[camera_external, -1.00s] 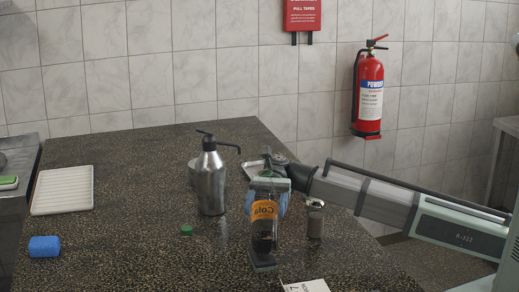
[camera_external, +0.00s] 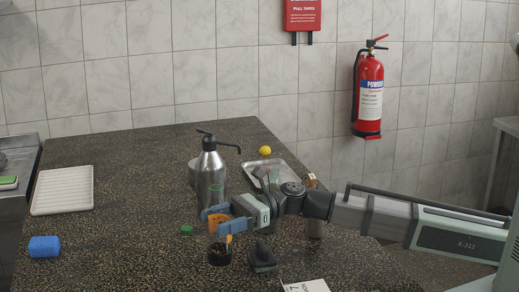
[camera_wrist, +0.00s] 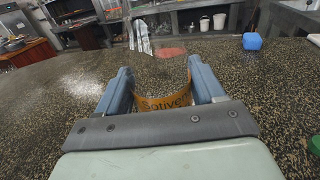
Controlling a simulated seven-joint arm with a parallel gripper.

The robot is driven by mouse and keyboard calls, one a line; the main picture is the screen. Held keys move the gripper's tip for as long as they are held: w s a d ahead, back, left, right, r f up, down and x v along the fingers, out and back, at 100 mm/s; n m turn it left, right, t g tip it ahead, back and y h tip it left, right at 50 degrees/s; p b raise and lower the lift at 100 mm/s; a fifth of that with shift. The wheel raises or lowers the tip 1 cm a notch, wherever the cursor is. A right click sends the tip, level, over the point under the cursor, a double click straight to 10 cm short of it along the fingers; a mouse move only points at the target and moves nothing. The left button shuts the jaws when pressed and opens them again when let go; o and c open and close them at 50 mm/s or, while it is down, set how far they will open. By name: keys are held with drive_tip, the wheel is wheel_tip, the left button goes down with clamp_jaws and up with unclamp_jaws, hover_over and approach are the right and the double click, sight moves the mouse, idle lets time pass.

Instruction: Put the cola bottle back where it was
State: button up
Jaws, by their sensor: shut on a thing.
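The cola bottle (camera_external: 220,252) is clear glass with an orange label and dark contents low inside. It stands about upright, left of the dark block and in front of the steel pump bottle. My gripper (camera_external: 218,222) is shut around it at label height, coming from the right. In the wrist view the orange label of the bottle (camera_wrist: 165,102) shows between my two blue fingers (camera_wrist: 162,88). I cannot tell whether the bottle's bottom touches the counter. A green cap (camera_external: 187,230) lies on the counter just left of the bottle.
A steel pump bottle (camera_external: 209,165) stands close behind. A dark block (camera_external: 263,257) is close on the right. A metal tray (camera_external: 286,172) and a yellow ball-like thing (camera_external: 265,151) are at the back.

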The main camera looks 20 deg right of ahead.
drive_tip(key=w+r+m+t, duration=0.4)
drive_tip(key=w+m+t, duration=0.2)
drive_tip(key=w+t, duration=0.35)
wheel_tip(320, 180, down, 10)
drive_tip(key=shift+w+r, duration=0.15)
drive_tip(key=shift+r, duration=0.1)
drive_tip(key=shift+f, duration=0.1)
idle(0.4)
drive_tip(key=o, duration=1.3)
drive_tip(key=shift+c, duration=0.2)
drive_tip(key=v, duration=1.2)
